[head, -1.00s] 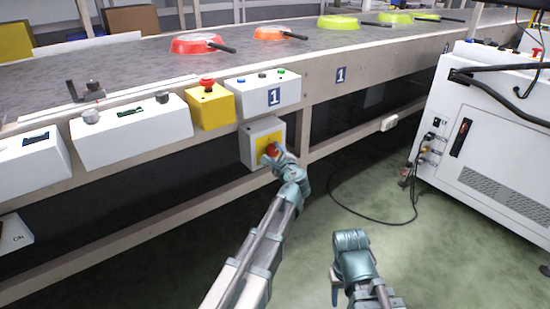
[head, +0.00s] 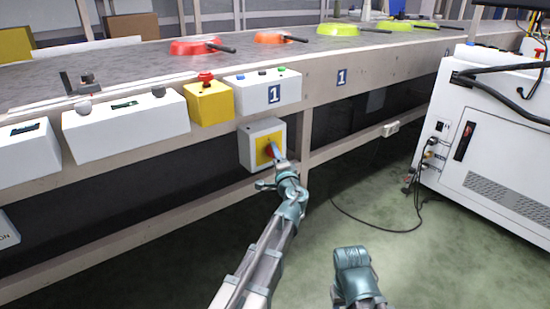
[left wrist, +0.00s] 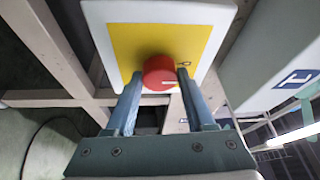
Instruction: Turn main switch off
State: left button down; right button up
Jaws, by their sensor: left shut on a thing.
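The main switch is a red round knob (left wrist: 159,73) on a yellow plate (left wrist: 120,45) on a grey-white box. In the head view the switch box (head: 249,144) hangs under the conveyor's front rail, with the knob (head: 268,151) partly hidden by my gripper. My left gripper (head: 277,155) is at the knob. In the left wrist view its two fingers (left wrist: 158,78) stand on either side of the knob and are shut on it. A pale line marks the knob's face. My right gripper (head: 350,258) is low over the floor, away from the switch; its jaws do not show clearly.
Above the switch are a yellow box with a red emergency button (head: 206,81) and a white button panel (head: 290,92). Colourful pans, including a red one (head: 194,47), lie on the conveyor. A white cabinet (head: 485,150) stands right, with a cable on the floor.

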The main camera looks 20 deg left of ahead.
pick_arm(q)
jog(key=shift+s, duration=0.1)
dwell(0.4)
jog(key=shift+c, duration=1.3)
grip_release()
jog(key=b+v, duration=0.1)
jog(key=v, duration=1.2)
jog(key=shift+s+f, duration=0.2)
jog(key=shift+s, duration=0.15)
jog(key=shift+d+n, duration=0.1)
jog(key=shift+n, duration=0.2)
